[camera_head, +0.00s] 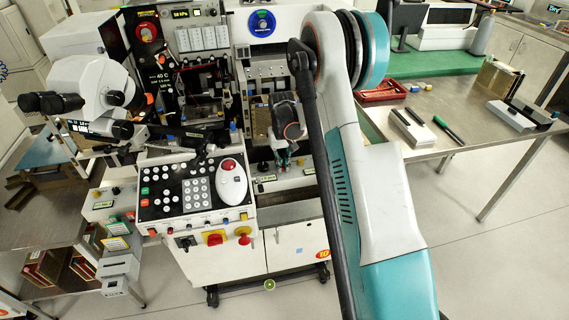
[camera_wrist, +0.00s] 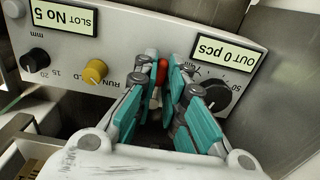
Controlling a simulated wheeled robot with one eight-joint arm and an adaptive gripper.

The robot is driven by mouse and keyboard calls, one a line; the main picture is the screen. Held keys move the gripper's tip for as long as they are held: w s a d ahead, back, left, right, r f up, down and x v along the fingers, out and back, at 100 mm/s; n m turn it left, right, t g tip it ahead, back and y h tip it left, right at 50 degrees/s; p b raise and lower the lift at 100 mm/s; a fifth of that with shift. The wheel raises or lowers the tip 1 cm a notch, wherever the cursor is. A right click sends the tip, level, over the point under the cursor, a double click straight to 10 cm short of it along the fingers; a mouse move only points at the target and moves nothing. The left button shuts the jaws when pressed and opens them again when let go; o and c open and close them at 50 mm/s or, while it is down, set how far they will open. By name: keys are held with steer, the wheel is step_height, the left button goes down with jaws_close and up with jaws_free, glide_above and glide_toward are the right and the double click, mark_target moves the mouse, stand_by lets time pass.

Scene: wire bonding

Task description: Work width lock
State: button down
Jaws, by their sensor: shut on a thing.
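In the wrist view a tilted grey panel carries a small red lever (camera_wrist: 161,70), a yellow RUN/HOLD knob (camera_wrist: 95,72), a black knob (camera_wrist: 36,61) with a mm scale, and a larger black dial (camera_wrist: 216,95). My gripper (camera_wrist: 162,82) has its teal fingers shut on the red lever, between the yellow knob and the dial. The fingers hide its lower part and part of the panel. In the head view my gripper (camera_head: 284,163) is at the front of the machine, right of the keypad console; the lever cannot be made out there.
The keypad console (camera_head: 192,190) with a red-topped white device stands left of my gripper. A microscope (camera_head: 95,90) is farther left. A side table (camera_head: 425,150) with a red tray (camera_head: 380,91) and tools lies right of my arm. Display labels sit on the panel beside the fingers.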

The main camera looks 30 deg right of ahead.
stand_by(0.3)
steer(key=c, duration=1.7)
jaws_free()
steer(key=shift+a, duration=0.15)
steer(key=shift+o, duration=0.2)
step_height(320, 180, up, 12)
steer(key=shift+r, duration=0.1)
